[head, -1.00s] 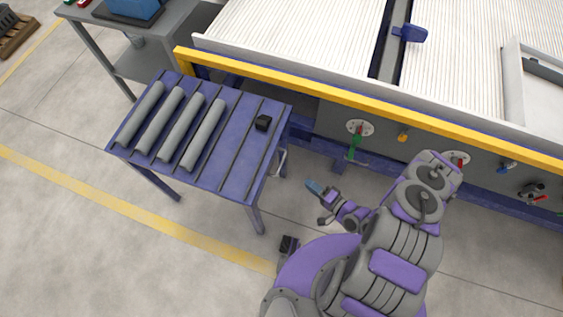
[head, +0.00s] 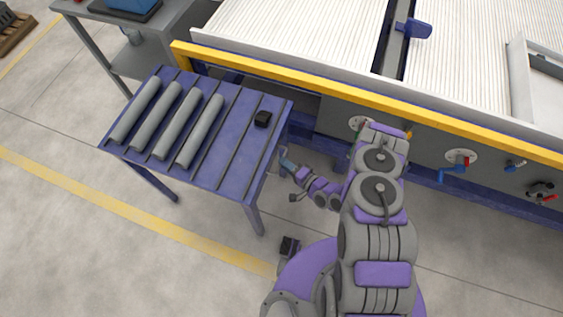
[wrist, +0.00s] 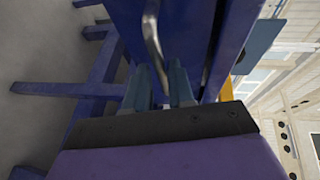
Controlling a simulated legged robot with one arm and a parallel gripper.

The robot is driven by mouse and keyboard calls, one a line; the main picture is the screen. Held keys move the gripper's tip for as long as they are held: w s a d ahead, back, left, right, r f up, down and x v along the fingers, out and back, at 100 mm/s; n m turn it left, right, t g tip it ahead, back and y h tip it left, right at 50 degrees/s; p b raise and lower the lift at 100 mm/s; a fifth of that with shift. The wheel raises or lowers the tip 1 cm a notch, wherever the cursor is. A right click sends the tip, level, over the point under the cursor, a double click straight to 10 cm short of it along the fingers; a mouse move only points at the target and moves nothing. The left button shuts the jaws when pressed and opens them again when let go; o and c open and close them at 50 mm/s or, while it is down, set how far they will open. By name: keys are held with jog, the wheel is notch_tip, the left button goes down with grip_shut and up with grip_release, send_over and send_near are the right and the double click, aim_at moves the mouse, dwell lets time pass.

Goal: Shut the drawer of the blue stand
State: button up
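The blue stand (head: 228,140) is left of my arm in the head view. Several grey pipes (head: 200,130) lie side by side on its slatted top. My gripper (head: 286,163) is low beside the stand's right side, below the top. In the wrist view, a blue panel (wrist: 190,30) fills the upper middle, with a curved metal handle (wrist: 152,38) in front of it. My gripper's two fingers (wrist: 162,88) are apart, and the handle's lower end reaches toward the gap between them. I cannot tell whether they touch it. How far the drawer stands out is hidden.
A small black block (head: 262,118) sits on the stand's top at the right. A large machine with a yellow rail (head: 350,93) and valves (head: 461,158) runs behind my arm. A grey table (head: 170,40) is at the back left. The floor in front is clear.

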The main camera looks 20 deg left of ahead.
jog(key=shift+b+x, duration=0.3)
jog(key=shift+x, duration=0.9)
jog(key=shift+c, duration=0.4)
grip_shut()
jog(key=shift+d, duration=0.1)
